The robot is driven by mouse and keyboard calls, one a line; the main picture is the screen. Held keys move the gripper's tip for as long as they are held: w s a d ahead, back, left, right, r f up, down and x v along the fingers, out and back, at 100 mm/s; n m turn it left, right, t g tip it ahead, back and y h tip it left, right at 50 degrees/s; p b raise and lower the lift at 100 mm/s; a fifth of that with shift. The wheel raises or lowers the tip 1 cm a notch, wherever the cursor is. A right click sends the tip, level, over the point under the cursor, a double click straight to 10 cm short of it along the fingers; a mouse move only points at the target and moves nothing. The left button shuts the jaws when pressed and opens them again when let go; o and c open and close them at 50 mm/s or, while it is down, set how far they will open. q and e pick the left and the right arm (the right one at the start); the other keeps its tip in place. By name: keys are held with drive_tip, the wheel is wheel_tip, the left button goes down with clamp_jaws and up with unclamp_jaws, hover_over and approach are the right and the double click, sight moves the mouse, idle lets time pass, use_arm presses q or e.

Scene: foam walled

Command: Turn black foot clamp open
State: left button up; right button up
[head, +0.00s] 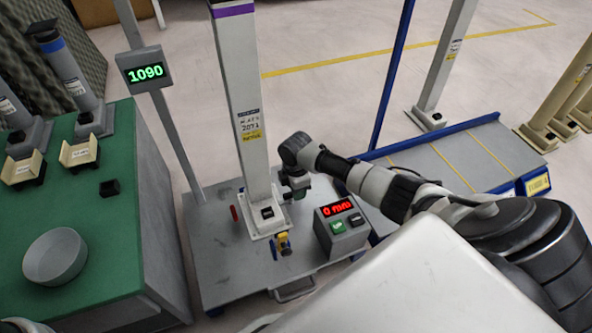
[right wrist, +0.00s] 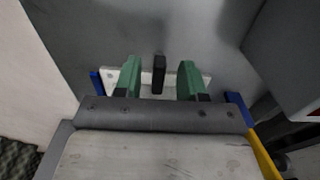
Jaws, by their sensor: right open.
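The black foot clamp (right wrist: 159,75) shows in the right wrist view as a small upright black bar in front of a pale plate (right wrist: 147,78). My right gripper (right wrist: 159,80) is open, with one green finger on each side of the black bar and a gap on both sides. In the head view my right gripper (head: 298,186) is low at the right side of the grey column (head: 246,120). It hides most of what is at that side of the column's foot. My left gripper is not in view.
A yellow clamp (head: 283,244) is at the front of the column's foot and a red one (head: 234,213) at its left. A control box (head: 342,228) reading 0 mm stands close on the right. A green table (head: 110,220) with a grey bowl (head: 55,257) is at the left.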

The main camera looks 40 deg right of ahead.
drive_tip(key=shift+f, duration=0.55)
